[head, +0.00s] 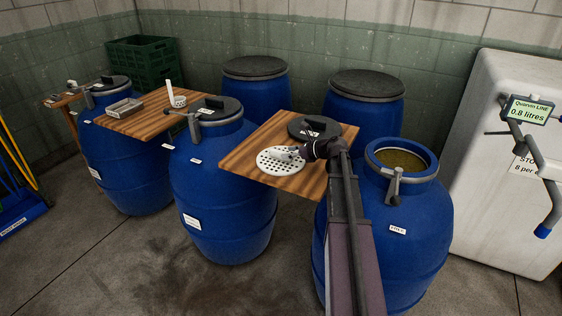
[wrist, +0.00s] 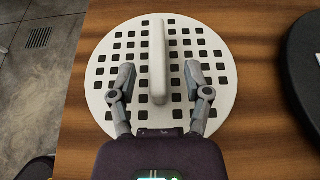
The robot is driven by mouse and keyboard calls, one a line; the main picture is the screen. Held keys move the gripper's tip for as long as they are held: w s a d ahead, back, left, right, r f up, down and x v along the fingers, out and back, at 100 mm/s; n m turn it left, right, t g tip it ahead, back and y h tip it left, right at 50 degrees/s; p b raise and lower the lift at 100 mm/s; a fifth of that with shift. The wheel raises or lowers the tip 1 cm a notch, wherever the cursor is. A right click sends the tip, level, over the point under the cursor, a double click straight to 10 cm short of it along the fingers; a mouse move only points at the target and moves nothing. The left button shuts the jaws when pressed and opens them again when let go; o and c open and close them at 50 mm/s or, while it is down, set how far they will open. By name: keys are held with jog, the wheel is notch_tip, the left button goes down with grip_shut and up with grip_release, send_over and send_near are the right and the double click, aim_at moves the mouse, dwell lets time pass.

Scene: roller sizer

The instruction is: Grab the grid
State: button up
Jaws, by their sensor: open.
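The grid is a round white plate with square holes (head: 270,162), lying flat on a wooden board. In the wrist view the grid (wrist: 107,50) fills the middle, with a raised white bar handle (wrist: 157,58) standing along its centre. My gripper (wrist: 159,75) is open above the grid. One finger is on each side of the handle, with a gap on both sides. Whether the fingertips touch the plate cannot be told. In the head view my gripper (head: 290,154) covers the right part of the grid.
The wooden board (head: 243,155) also bears a black lid (head: 308,128) just right of the grid. An open blue barrel (head: 408,205) stands to the right, and other blue barrels (head: 225,200) stand left and behind. A second board (head: 130,122) holds a metal tray and a white cup.

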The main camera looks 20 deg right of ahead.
aim_at(281, 159)
jog(key=shift+b+x, duration=0.55)
jog(key=shift+x, duration=1.3)
jog(key=shift+s, duration=0.1)
grip_shut()
